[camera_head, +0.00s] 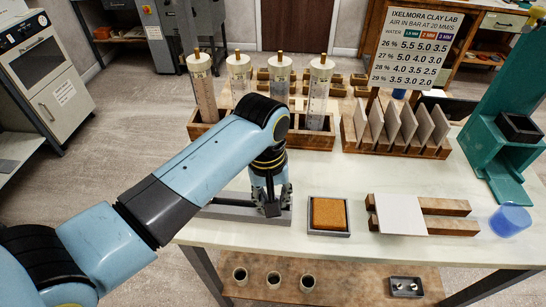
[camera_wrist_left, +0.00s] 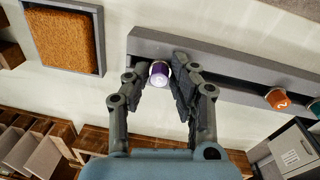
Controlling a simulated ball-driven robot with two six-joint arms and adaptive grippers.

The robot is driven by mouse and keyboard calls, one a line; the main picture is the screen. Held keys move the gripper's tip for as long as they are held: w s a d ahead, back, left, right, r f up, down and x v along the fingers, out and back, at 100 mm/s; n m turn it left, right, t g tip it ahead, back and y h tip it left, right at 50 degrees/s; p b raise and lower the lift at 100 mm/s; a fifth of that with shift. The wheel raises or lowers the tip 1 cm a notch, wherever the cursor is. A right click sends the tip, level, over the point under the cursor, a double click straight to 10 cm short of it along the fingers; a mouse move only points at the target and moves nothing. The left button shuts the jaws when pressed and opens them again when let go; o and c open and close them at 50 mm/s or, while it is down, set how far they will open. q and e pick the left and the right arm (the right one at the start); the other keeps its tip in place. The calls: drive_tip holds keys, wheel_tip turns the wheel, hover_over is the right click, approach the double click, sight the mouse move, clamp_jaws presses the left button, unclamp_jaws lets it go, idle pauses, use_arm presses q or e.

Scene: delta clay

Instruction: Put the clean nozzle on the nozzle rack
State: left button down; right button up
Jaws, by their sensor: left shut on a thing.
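My left gripper (camera_head: 271,208) is over the right end of the long grey nozzle rack (camera_head: 225,211) on the table. In the left wrist view the gripper (camera_wrist_left: 161,79) is shut on a purple nozzle (camera_wrist_left: 159,70) with a pale face and a mark I cannot read surely. The nozzle is at the rack's (camera_wrist_left: 225,63) end; I cannot tell whether it touches it. An orange nozzle (camera_wrist_left: 277,99) marked 2 and a partly cut-off blue nozzle (camera_wrist_left: 315,107) sit farther along the rack. The head view hides the held nozzle behind the gripper. My right gripper is out of view.
A brown sponge (camera_head: 328,212) in a grey tray (camera_head: 328,233) lies just right of the rack. Tall clay cylinders (camera_head: 240,78) stand in a wooden holder (camera_head: 312,139) behind. A white tile (camera_head: 400,215) rests on wooden bars, with a blue cup (camera_head: 512,220) farther right.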

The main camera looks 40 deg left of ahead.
use_arm(q)
drive_tip(key=c, duration=1)
unclamp_jaws()
drive_tip(key=shift+c, duration=0.2)
drive_tip(key=shift+r, duration=0.35)
wheel_tip(320, 180, up, 11)
drive_tip(key=shift+s+a+r, duration=0.2)
drive_tip(key=shift+s+a, duration=0.1)
drive_tip(key=shift+a, duration=0.05)
